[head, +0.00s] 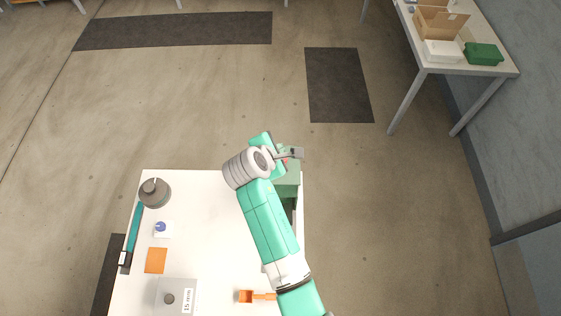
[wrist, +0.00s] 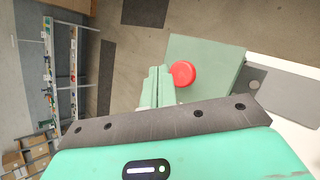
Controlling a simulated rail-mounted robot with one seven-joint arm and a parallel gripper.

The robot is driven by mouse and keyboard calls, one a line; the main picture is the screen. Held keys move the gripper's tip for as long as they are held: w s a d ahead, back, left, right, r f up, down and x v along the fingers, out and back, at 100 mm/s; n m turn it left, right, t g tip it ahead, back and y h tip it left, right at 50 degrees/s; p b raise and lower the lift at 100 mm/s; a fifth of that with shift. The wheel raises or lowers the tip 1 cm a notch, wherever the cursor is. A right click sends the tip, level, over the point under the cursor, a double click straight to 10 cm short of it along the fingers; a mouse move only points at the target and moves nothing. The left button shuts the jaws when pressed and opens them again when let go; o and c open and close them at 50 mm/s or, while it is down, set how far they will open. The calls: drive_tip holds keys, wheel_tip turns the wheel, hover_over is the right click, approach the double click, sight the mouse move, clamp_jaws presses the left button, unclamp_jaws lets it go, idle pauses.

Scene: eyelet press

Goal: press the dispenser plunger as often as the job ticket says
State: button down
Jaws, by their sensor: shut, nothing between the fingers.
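The dispenser is a green box (head: 290,185) at the far right corner of the white table, partly hidden by my arm in the head view. It also shows in the wrist view (wrist: 222,62). Its round red plunger (wrist: 183,74) shows in the wrist view; only a sliver of red shows beside my gripper in the head view. My gripper (head: 298,153) is shut and empty over the far part of the box. In the wrist view its fingertips (wrist: 160,72) appear just left of the plunger; whether they touch it I cannot tell. I make out no readable job ticket.
The white table (head: 215,210) holds a grey round device (head: 154,193), a blue knob on a white base (head: 161,228), an orange square (head: 155,260), a grey block labelled "15 mm" (head: 172,298) and an orange scoop-like piece (head: 250,296). A side table (head: 437,64) stands far right.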

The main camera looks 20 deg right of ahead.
drive_tip(key=shift+f, duration=0.9)
idle(1.3)
drive_tip(key=shift+f, duration=0.4)
drive_tip(key=shift+f+b, duration=0.7)
drive_tip(key=shift+f, duration=0.55)
idle(0.9)
drive_tip(key=shift+r, duration=0.1)
drive_tip(key=shift+r+p, duration=1.55)
drive_tip(key=shift+p, duration=0.35)
drive_tip(key=shift+r, duration=0.1)
wheel_tip(320, 180, up, 3)
drive_tip(key=p, duration=0.3)
drive_tip(key=shift+r, duration=0.9)
